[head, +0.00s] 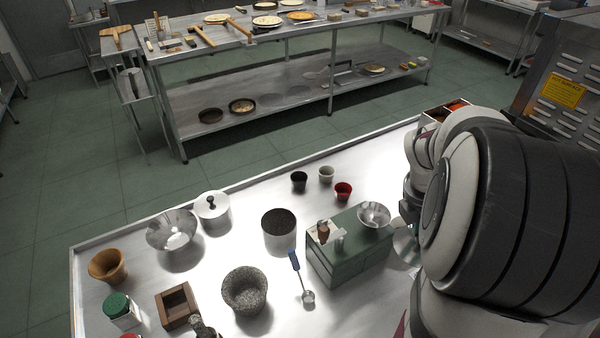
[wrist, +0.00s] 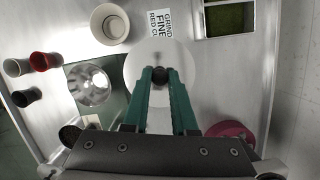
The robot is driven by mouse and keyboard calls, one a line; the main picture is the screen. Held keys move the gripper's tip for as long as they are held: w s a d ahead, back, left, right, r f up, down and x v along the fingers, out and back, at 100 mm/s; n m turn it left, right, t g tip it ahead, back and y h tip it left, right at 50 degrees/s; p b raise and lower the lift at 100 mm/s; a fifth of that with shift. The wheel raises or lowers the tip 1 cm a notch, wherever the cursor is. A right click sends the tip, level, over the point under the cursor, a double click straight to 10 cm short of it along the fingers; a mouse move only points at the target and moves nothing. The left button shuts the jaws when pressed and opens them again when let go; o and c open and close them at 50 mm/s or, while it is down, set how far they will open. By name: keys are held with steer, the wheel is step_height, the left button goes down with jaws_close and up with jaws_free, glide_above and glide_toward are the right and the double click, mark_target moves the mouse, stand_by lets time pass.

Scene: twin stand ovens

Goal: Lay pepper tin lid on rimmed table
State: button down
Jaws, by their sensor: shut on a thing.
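My gripper (wrist: 160,80), with green fingers, is shut on the dark knob of a round pale lid (wrist: 143,62) in the wrist view. The fingers cover part of the lid. In the head view my arm hides the gripper; a pale disc edge, likely this lid (head: 404,246), shows beside the arm, right of the green box. The rimmed table (head: 365,312) is shiny steel with a raised edge. I cannot tell whether the lid touches it. An open cream round container (wrist: 109,24) stands beyond the lid, up and left; I cannot tell whether it is the pepper tin.
A printed card (wrist: 159,22) lies beyond the lid. A green-filled tray (wrist: 229,19) is at the upper right and a maroon object (wrist: 232,129) at the lower right. A steel bowl (head: 374,214) sits on the green box (head: 347,262).

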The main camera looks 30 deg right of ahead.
steer(key=w+a+r+m+g+y, duration=0.1)
steer(key=w+a+r+m, duration=0.5)
steer(key=w+a, duration=0.55)
steer(key=w+a+r+m+g+y, duration=0.1)
steer(key=w+a+r+m, duration=0.5)
steer(key=w+a, duration=0.6)
steer(key=w+d+f+n+t+y, duration=0.1)
steer(key=w+d+f+n+t, duration=0.15)
steer(key=d+f+n, duration=0.65)
steer(key=w+d+f+n+t, duration=0.1)
steer(key=w+f+n, duration=0.25)
steer(key=n, duration=1.15)
steer(key=w+d+f+n+t+y, duration=0.15)
steer(key=w+d+f+n, duration=0.35)
steer(key=n, duration=0.7)
steer(key=shift+m+t+h, duration=0.35)
steer(key=shift+m+t, duration=0.15)
steer(key=w+a+f, duration=0.3)
steer(key=f, duration=0.1)
steer(key=w+a+f, duration=0.3)
steer(key=w+a, duration=0.1)
steer(key=shift+a+f, duration=0.1)
steer(key=shift+f, duration=0.25)
steer(key=shift+w+a+f, duration=0.15)
steer(key=shift+f, duration=1.95)
